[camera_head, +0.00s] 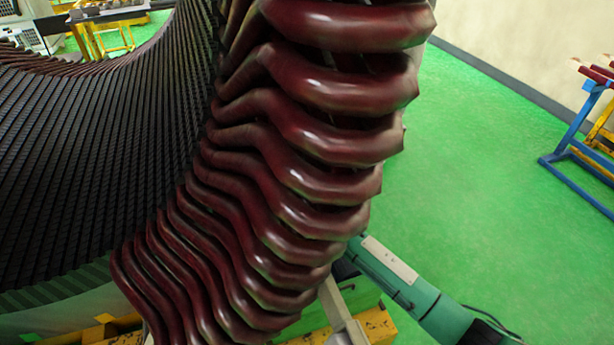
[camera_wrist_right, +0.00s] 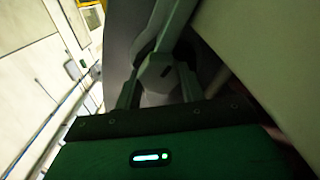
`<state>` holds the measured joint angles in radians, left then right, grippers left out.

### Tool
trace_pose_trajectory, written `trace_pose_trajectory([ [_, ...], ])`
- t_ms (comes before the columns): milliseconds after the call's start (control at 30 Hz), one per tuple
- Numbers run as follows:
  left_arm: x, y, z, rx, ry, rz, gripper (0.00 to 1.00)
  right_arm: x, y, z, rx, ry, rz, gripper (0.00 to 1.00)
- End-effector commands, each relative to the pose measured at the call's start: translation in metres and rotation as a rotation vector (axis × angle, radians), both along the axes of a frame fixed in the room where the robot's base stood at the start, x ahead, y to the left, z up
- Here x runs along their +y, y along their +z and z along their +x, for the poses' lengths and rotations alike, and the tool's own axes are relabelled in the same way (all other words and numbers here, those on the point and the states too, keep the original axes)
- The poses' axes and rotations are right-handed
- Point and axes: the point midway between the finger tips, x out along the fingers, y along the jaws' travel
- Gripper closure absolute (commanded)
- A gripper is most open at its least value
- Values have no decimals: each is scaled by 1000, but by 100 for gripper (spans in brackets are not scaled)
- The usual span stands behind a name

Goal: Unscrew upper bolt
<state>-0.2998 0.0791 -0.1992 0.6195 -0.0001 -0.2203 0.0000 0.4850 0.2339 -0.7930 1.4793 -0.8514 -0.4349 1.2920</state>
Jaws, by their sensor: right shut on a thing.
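In the right wrist view, my right gripper (camera_wrist_right: 160,88) has its green body across the bottom, with a lit indicator on it. Its two fingers reach up and are shut on a grey, angular, bolt-like piece (camera_wrist_right: 156,70). The part around it is dark, so how deep it sits cannot be told. In the head view, a stator (camera_head: 110,140) with thick dark-red winding ends (camera_head: 300,140) fills the left and middle. No bolt shows there, and the right gripper is hidden behind the windings. My left gripper is in neither view.
A teal-green arm link (camera_head: 415,285) passes close beside the lower windings. A grey bar (camera_head: 342,312) and yellow supports (camera_head: 378,325) stand below them. A blue stand (camera_head: 572,150) is at the far right. The green floor (camera_head: 480,180) between is clear.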

Motion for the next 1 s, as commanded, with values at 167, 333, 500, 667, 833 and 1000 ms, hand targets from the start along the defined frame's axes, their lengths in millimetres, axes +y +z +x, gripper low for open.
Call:
trace_pose_trajectory([
  [167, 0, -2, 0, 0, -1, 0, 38, 0, -1, 0, -20, 1, -63, 82],
  [333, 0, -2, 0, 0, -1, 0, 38, 0, 0, 0, -25, 0, -77, 82],
  [500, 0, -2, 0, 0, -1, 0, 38, 0, 0, 0, -25, 0, -76, 82],
  [667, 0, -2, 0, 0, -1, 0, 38, 0, 0, 0, -25, 0, -76, 38],
  [833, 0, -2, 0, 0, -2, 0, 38, 0, 0, 0, -25, 0, -76, 38],
  [1000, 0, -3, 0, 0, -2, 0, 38, -1, 0, -3, -24, 0, -75, 38],
])
